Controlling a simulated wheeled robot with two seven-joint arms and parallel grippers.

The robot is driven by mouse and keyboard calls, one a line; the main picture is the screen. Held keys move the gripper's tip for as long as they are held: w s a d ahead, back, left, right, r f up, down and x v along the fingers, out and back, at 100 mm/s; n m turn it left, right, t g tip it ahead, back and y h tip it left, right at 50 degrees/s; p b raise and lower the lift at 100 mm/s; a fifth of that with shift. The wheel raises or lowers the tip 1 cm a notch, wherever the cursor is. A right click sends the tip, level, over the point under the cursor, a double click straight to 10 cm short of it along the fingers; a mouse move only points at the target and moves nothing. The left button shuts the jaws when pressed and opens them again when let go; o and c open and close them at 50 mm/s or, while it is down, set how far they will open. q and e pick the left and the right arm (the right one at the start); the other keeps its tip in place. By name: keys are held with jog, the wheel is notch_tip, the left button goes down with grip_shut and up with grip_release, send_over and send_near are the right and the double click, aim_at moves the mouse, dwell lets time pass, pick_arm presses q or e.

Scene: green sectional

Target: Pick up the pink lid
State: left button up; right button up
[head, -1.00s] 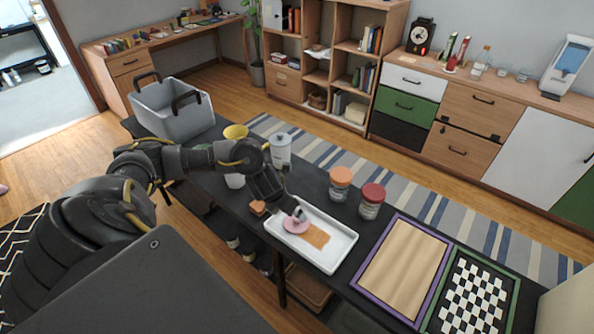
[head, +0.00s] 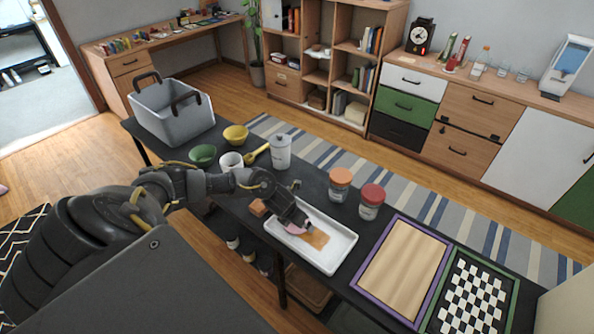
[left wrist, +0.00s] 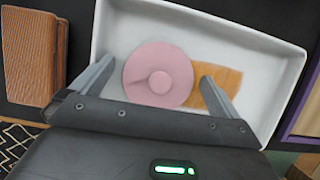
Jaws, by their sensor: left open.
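The pink lid (head: 292,229) is a round disc with a small knob, lying in the white tray (head: 337,264) on the dark table. In the left wrist view the lid (left wrist: 145,90) lies flat between the two fingers, with a wooden piece (left wrist: 222,76) beside it, partly behind the right finger. My left gripper (head: 303,227) is open and empty above the tray and hides part of the lid in the head view. The wrist view does not clearly show whether the fingers touch the lid. My right gripper is in neither view.
A wooden board (head: 403,266) and checkerboard (head: 472,298) lie right. A white mug (head: 231,162), bowls, canister (head: 280,152) and grey basket (head: 172,112) stand left.

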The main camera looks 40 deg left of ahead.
pick_arm(q)
jog(key=shift+c, duration=0.3)
jog(key=c, duration=0.8)
jog(key=shift+w+r, duration=0.1)
jog(key=shift+r, duration=0.15)
notch_tip(320, 180, up, 2)
jog(key=shift+r+b, duration=0.2)
jog(key=shift+b, duration=0.35)
jog(key=s+a+r+b, duration=0.2)
jog(key=s+a+r, duration=0.2)
jog(key=s+r, duration=0.1)
jog(key=s+a+r+b, duration=0.2)
jog(key=s+a+r, duration=0.3)
jog(key=shift+s+a, duration=0.15)
jog(key=shift+a, duration=0.15)
